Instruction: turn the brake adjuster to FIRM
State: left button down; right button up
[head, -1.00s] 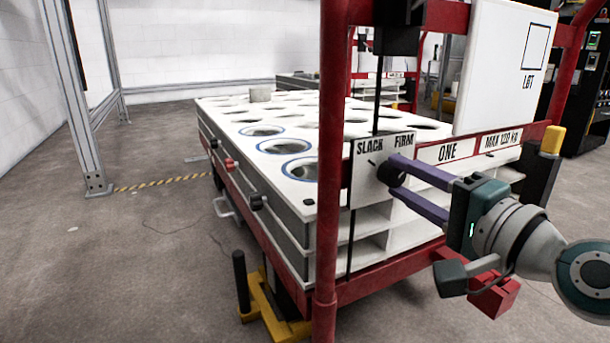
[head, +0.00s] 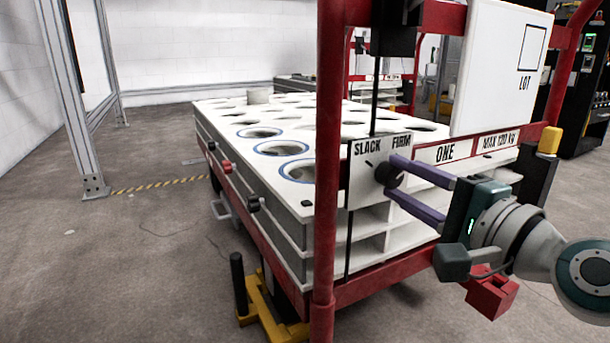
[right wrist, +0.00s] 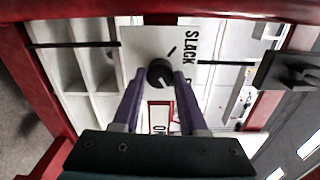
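The brake adjuster is a round black knob (head: 386,174) on a white plate (head: 364,188) marked SLACK (head: 367,147) and FIRM (head: 401,142). A short dark line on the plate shows beside the knob on the SLACK side. My right gripper (head: 392,177) has its two purple fingers at the knob, one above and one below. In the right wrist view the knob (right wrist: 160,73) lies between the fingertips, with little or no gap at either side. Whether the fingers press on it I cannot tell. FIRM is mostly hidden there. My left gripper is not in view.
The plate is on a red-framed cart (head: 327,200) with a white tray deck of round holes (head: 210,108). A red post stands left of the plate, a white LOT panel (head: 500,70) above right. A yellow-capped post (head: 550,140) stands behind my right gripper. Open floor lies left.

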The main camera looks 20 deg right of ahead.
jog(key=o, duration=0.5)
jog(key=s, duration=0.3)
jog(key=s+p, duration=0.1)
jog(key=s, duration=0.2)
jog(key=s+p, duration=0.1)
jog(key=s, duration=0.3)
jog(key=shift+d, duration=0.35)
